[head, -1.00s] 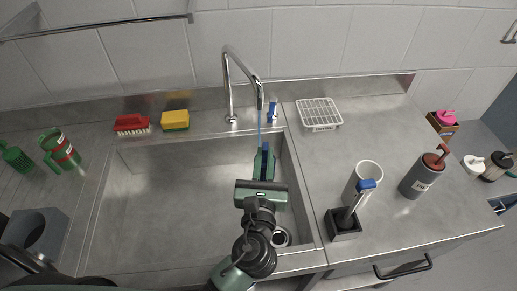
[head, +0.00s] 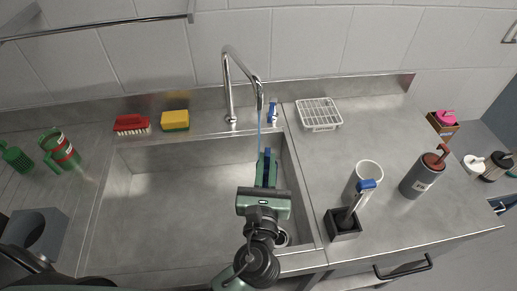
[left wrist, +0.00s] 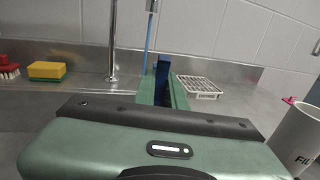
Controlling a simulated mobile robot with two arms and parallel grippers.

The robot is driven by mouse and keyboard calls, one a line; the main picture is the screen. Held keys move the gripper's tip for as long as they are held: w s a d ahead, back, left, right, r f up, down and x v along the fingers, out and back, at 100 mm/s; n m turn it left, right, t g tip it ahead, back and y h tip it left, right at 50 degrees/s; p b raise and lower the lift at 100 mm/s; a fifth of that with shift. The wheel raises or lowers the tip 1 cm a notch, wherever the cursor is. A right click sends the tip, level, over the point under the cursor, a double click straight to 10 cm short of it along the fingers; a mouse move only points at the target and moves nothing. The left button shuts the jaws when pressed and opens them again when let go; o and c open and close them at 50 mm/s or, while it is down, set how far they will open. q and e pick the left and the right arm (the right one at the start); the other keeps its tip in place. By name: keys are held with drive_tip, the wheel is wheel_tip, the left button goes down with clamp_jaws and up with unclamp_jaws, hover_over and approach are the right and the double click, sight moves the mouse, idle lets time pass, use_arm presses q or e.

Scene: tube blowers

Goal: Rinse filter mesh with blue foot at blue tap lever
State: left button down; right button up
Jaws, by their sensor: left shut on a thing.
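My left gripper (head: 267,162) is over the right side of the sink (head: 165,205), below the tap spout. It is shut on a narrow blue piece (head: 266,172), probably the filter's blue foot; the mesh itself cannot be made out. The blue piece stands between the green fingers in the left wrist view (left wrist: 162,75). A thin blue stream (head: 260,128) falls from the chrome tap (head: 228,85) toward the fingertips; whether it meets the held piece is unclear. The blue tap lever (head: 272,110) is on the ledge right of the spout. My right gripper is not in view.
Right of the sink stand a wire rack (head: 319,113), a white cup (head: 368,170), a black stand (head: 343,226) with a blue-topped tool, and a grey canister (head: 418,182). A red brush (head: 131,124) and yellow sponge (head: 175,120) sit behind the sink. The sink's left side is clear.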

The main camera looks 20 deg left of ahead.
use_arm(q)
drive_tip(key=shift+r, duration=0.1)
idle(0.5)
drive_tip(key=shift+s+d+r+p, duration=0.15)
drive_tip(key=shift+s+r+p, duration=0.05)
drive_tip(key=shift+r+p, duration=0.1)
drive_tip(key=shift+s+d+r+p, duration=0.35)
drive_tip(key=shift+s+r+p, duration=0.2)
drive_tip(key=shift+s, duration=0.1)
drive_tip(key=shift+s+d+r+p, duration=0.4)
drive_tip(key=shift+s+r+p, duration=0.2)
drive_tip(key=shift+s, duration=0.1)
drive_tip(key=shift+s+d+r+p, duration=0.35)
drive_tip(key=shift+s+r+p, duration=0.2)
drive_tip(key=shift+s, duration=0.1)
drive_tip(key=shift+f, duration=0.1)
